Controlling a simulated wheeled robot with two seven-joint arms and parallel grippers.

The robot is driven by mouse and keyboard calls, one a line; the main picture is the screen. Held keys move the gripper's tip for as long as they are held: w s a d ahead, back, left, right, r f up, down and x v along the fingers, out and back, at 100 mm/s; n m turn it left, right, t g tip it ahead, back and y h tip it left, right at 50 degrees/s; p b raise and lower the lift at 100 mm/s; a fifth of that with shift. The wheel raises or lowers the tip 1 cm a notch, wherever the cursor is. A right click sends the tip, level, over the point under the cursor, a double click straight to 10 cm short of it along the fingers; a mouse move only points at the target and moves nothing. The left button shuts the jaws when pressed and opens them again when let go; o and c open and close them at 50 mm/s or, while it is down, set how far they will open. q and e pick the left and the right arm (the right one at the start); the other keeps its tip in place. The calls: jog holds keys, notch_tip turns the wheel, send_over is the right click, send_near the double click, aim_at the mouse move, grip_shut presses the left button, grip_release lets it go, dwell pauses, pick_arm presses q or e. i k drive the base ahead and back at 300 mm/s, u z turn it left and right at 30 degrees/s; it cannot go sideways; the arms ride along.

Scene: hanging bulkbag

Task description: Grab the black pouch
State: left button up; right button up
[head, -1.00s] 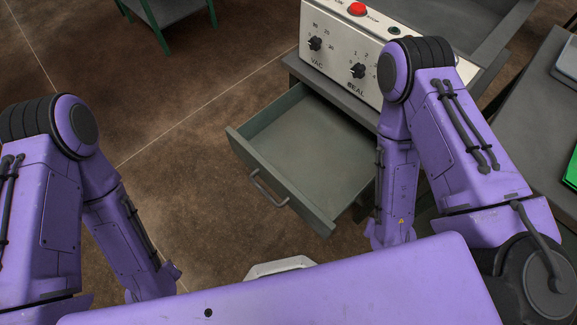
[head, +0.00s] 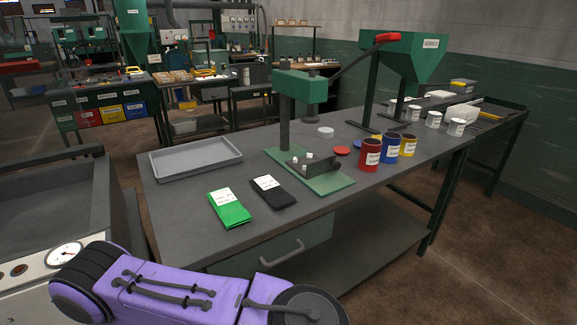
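The black pouch (head: 273,192) lies flat on the grey workbench (head: 375,190), near its front edge, with a white label at its far end. A green pouch (head: 230,208) with a white label lies just to its left. One of my purple arms crosses the bottom left of the head view, below the bench edge and apart from the pouch. Neither of my grippers is in view.
A grey tray (head: 196,158) sits behind the pouches. A green lever press (head: 302,87) stands on the bench to the right. Red (head: 370,155), blue (head: 390,148) and yellow (head: 407,145) cans stand beyond it. A closed drawer (head: 280,250) is under the front edge.

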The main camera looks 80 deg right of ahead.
aim_at(276, 197)
jog(key=k, duration=0.45)
jog(key=z, duration=2.05)
jog(key=k, duration=1.1)
jog(key=z, duration=1.35)
jog(key=i, duration=1.55)
jog(key=u, duration=0.4)
